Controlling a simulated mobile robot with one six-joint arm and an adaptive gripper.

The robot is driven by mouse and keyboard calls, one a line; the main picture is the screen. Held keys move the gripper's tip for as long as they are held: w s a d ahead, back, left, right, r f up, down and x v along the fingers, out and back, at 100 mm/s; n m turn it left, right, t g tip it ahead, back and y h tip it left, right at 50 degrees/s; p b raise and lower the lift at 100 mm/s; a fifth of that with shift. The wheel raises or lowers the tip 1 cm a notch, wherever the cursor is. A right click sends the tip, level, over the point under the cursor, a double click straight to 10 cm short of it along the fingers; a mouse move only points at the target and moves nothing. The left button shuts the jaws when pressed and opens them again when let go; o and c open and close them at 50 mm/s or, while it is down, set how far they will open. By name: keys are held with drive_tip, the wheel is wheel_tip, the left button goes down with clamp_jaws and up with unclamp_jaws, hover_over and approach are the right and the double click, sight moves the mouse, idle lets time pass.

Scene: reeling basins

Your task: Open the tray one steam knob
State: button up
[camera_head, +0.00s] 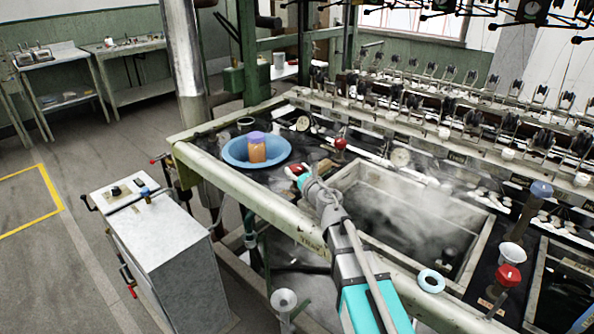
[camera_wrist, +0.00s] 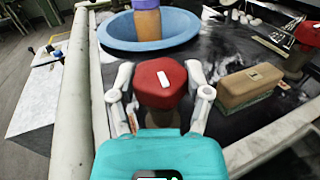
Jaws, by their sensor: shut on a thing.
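The red steam knob (camera_wrist: 159,90), with a white mark on its top, stands on the dark bench top in the wrist view. My gripper (camera_wrist: 160,95) has its two grey fingers shut on its left and right sides. In the head view the red knob (camera_head: 297,170) shows just past the end of my gripper (camera_head: 308,180), partly hidden by it. The knob sits by the left end of a steaming basin (camera_head: 480,229), whose front rail carries a partly hidden "TRAY" label.
A blue dish (camera_head: 232,152) holding an orange jar (camera_head: 257,148) stands behind the knob. A tan block (camera_wrist: 250,86) lies to its right. Other red knobs (camera_head: 341,144) stand farther back and at right (camera_head: 508,275). A blue ring (camera_head: 431,281) lies on the front rail.

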drive_tip(key=shift+w+n+g+y, duration=0.15)
drive_tip(key=shift+n+g+y, duration=0.2)
drive_tip(key=shift+y, duration=0.25)
drive_tip(key=o, duration=1.2)
drive_tip(key=shift+s, duration=0.2)
drive_tip(key=v, duration=1.1)
drive_tip(key=shift+s+d, duration=0.25)
drive_tip(key=shift+s, duration=0.05)
